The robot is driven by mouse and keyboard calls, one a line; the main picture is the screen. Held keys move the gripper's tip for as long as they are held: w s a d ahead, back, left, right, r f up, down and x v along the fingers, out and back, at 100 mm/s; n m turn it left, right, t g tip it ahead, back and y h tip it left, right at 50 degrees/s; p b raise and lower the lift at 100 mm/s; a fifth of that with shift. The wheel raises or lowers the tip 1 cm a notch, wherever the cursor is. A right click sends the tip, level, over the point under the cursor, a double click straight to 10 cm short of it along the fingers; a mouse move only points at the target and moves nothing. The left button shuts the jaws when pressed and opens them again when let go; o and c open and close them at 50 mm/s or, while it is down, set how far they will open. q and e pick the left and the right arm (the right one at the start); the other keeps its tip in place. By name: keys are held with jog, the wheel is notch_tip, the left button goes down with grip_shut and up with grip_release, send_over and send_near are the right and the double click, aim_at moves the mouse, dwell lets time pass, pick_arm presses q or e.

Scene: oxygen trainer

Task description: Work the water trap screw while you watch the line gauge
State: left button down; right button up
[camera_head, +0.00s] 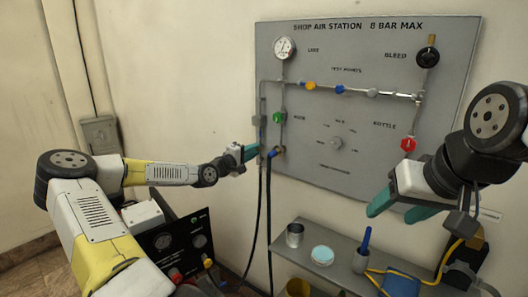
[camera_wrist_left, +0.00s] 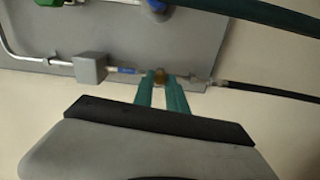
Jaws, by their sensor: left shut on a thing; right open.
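The line gauge (camera_head: 284,48) is a round white dial at the upper left of the grey panel (camera_head: 325,105); its reading is too small to tell. My left gripper (camera_head: 257,150) is at the panel's lower left edge, beside the pipework. In the left wrist view its teal fingers (camera_wrist_left: 162,88) are shut on a small brass screw (camera_wrist_left: 160,76) between a blue fitting and a thin metal end. The fingers hide part of the screw. My right gripper (camera_head: 388,208) is open and empty, in front of the panel's lower right.
The panel carries a green knob (camera_head: 279,117), a red knob (camera_head: 407,144) and a black bleed knob (camera_head: 428,57). Black hoses (camera_head: 268,215) hang below my left gripper. A shelf (camera_head: 300,258) holds a metal cup (camera_head: 295,235), a round tin (camera_head: 322,255) and a blue-handled tool (camera_head: 366,240).

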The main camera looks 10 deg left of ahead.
dwell(0.3)
pick_arm(q)
jog(key=c, duration=1.3)
grip_release()
jog(key=shift+c, duration=0.2)
jog(key=v, duration=0.7)
jog(key=shift+s, duration=0.35)
jog(key=shift+a, duration=0.2)
